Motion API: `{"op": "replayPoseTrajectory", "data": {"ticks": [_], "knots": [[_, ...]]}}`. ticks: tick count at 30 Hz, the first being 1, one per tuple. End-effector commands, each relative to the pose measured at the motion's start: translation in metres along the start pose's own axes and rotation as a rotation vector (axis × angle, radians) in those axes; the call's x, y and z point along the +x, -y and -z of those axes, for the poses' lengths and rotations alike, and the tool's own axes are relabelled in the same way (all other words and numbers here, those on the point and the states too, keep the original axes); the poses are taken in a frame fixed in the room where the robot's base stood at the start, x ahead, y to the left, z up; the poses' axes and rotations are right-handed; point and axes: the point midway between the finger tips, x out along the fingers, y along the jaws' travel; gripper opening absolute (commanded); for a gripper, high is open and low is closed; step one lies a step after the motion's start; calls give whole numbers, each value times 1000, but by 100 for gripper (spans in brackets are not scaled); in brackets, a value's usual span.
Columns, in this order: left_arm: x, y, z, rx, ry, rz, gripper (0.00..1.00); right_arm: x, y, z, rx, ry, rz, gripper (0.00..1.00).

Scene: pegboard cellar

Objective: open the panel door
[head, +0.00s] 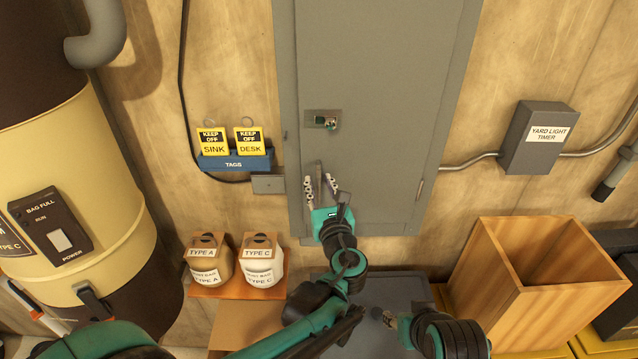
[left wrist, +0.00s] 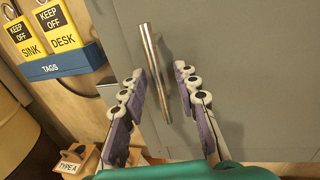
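The grey panel door (head: 370,70) is flat in its frame on the wooden wall and looks shut. A metal bar handle (left wrist: 154,70) stands upright near its left edge; its top also shows in the head view (head: 318,171). My left gripper (head: 321,187) is open at the handle. In the left wrist view its two fingers (left wrist: 155,88) are on either side of the bar, apart from it as far as I can see. A small metal latch plate (head: 322,119) is higher on the door. My right gripper (head: 384,317) is low in front, small and unclear.
A blue tag rack (head: 232,162) with yellow tags hangs left of the panel. An open wooden box (head: 535,280) stands lower right. A tan and brown drum (head: 75,150) fills the left.

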Motion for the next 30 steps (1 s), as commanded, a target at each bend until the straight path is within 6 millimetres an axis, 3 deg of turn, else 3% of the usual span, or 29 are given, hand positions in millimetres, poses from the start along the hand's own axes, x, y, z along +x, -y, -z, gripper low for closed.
{"op": "replayPoseTrajectory", "data": {"ticks": [10,13,14,30], "knots": [[6,0,0,-1,-1,0,30,0,0,0,0,0,0,41],[6,0,0,-1,-1,0,4,0,0,0,0,0,0,41],[6,0,0,-1,-1,0,0,0,0,0,0,0,0,41],[1,1,0,-1,-1,-17,0,0,0,0,0,0,0,41]]}}
